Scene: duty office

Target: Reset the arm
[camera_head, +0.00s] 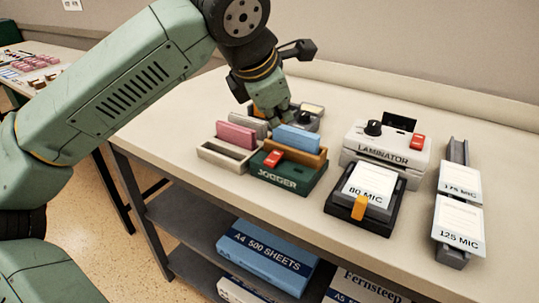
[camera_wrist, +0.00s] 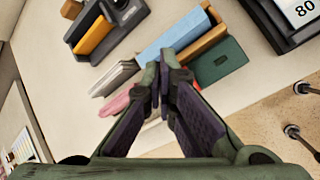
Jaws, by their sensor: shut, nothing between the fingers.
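My gripper (camera_wrist: 163,82) shows in the wrist view with its dark fingertips together and nothing between them. In the head view my gripper (camera_head: 283,122) points down above the table, at the rear of the jogger (camera_head: 277,183) and close to a blue block (camera_head: 298,138). My green arm reaches in from the left and bends down at the wrist. In the wrist view the blue block (camera_wrist: 172,42) lies just beyond the fingertips. I cannot tell whether the fingers touch anything.
A pink block (camera_head: 236,134) stands in a pale holder (camera_head: 225,154) left of the jogger. The laminator (camera_head: 385,157), an 80 MIC tray (camera_head: 359,217) and a rack with 175 and 125 MIC cards (camera_head: 453,252) stand to the right. Paper boxes (camera_head: 265,256) lie on the lower shelf.

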